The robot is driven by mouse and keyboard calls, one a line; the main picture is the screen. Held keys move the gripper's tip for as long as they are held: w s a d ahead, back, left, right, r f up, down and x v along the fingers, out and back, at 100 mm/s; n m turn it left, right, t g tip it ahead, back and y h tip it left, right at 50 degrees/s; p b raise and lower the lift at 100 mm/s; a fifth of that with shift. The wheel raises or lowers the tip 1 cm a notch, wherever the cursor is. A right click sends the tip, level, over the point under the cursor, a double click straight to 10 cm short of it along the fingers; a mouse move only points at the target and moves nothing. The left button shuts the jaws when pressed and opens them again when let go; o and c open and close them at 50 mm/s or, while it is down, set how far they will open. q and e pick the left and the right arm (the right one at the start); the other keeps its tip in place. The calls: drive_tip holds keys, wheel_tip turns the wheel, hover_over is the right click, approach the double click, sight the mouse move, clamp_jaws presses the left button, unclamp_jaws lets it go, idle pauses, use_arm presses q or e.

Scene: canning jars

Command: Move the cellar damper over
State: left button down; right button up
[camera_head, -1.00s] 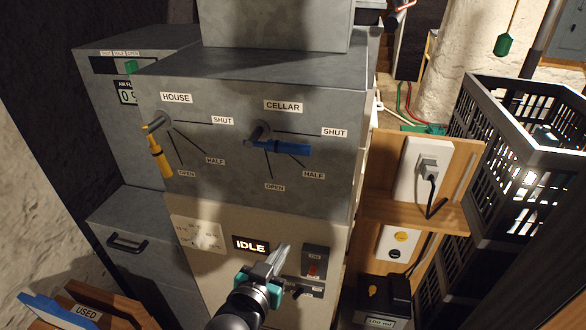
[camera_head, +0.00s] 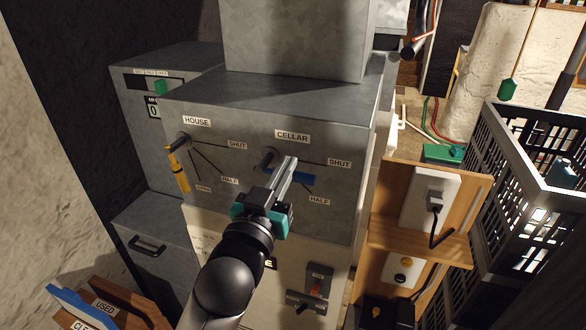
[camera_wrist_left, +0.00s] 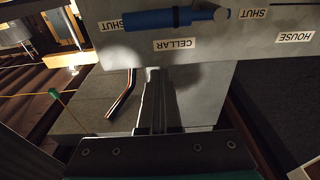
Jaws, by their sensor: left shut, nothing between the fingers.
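The cellar damper is a blue handle (camera_head: 304,179) on a pivot on the grey cabinet front, under the CELLAR label (camera_head: 292,136). It points right, roughly along the line to its SHUT label (camera_head: 339,163). In the left wrist view the blue handle (camera_wrist_left: 160,19) lies across the top, its tip beside a SHUT label (camera_wrist_left: 110,25). My left gripper (camera_head: 290,162) is shut and empty, in front of the handle and hiding part of it in the head view. In the left wrist view its fingertips (camera_wrist_left: 158,72) appear apart from the handle. My right gripper is not in view.
The yellow house damper handle (camera_head: 178,172) hangs left of it, pointing down toward OPEN. A wooden shelf (camera_head: 380,228) with an outlet stands right of the cabinet, beside a dark slatted crate (camera_head: 530,190). A cabinet with a black handle (camera_head: 148,246) is at left.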

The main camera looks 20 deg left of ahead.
use_arm(q)
drive_tip(key=shift+w+d+f, duration=0.1)
drive_tip(key=shift+w+f, duration=1.6)
drive_tip(key=shift+w, duration=0.25)
